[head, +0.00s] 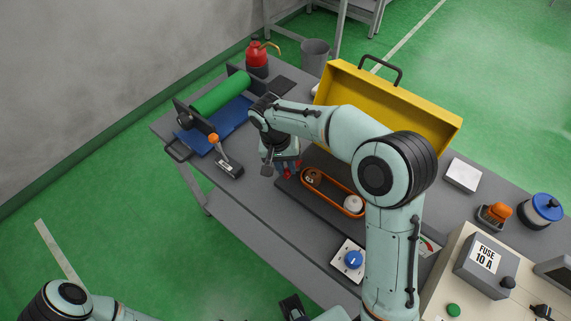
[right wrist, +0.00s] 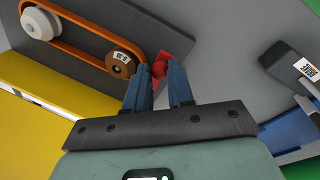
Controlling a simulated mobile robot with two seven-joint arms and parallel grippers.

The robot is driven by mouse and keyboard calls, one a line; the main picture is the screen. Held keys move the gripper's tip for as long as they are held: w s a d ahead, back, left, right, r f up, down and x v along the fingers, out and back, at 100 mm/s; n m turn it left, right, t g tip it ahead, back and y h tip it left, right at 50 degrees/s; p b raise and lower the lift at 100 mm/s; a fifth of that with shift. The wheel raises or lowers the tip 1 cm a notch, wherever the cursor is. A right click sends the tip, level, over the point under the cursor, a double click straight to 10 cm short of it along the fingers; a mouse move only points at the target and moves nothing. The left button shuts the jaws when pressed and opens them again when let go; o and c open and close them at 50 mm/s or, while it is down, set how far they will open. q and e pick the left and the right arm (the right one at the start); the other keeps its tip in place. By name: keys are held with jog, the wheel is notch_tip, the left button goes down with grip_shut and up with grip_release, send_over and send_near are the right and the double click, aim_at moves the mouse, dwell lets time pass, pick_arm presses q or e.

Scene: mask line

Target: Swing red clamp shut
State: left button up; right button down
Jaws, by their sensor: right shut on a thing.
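The red clamp (right wrist: 160,71) shows in the right wrist view between the two blue fingers of my right gripper (right wrist: 161,80), which is shut on it. In the head view the right gripper (head: 286,167) is over the left end of the dark plate, beside the belt. Only a little of the red clamp (head: 292,172) shows there under the fingers. An orange belt (right wrist: 82,50) loops around a brown pulley (right wrist: 120,65) near the clamp and a white pulley (right wrist: 40,25) farther off.
A small lever with an orange knob (head: 213,139) stands left of the gripper. A green roller (head: 222,94) and the open yellow box (head: 389,103) lie behind. A blue knob (head: 353,259) on a white base is near the front edge. The fuse box (head: 485,263) is at right.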

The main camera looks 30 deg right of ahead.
jog(key=n, duration=0.1)
jog(key=s+n, duration=0.1)
jog(key=shift+s+d+n+t+b, duration=0.1)
jog(key=shift+d+n+t+b, duration=0.2)
jog(key=n, duration=0.1)
jog(key=s+d+n, duration=0.1)
jog(key=shift+n, duration=0.4)
jog(key=n, duration=0.1)
jog(key=d+n+t, duration=0.1)
jog(key=n, duration=0.1)
jog(key=s+n, duration=0.1)
jog(key=shift+d+r+n, duration=0.1)
jog(key=shift+d+n, duration=0.2)
jog(key=shift+d, duration=0.05)
jog(key=d+n, duration=0.1)
jog(key=n+t, duration=0.1)
jog(key=n, duration=0.1)
jog(key=shift+s+d, duration=0.15)
jog(key=shift+d, duration=0.2)
jog(key=shift+w+d+n+y+p, duration=0.15)
jog(key=shift+d+n+p, duration=0.3)
jog(key=shift+n, duration=0.65)
jog(key=shift+w+d+n+y+p, duration=0.15)
jog(key=shift+d+n+p, duration=0.25)
jog(key=shift+n, duration=0.7)
jog(key=shift+s, duration=0.1)
jog(key=c, duration=1)
grip_release()
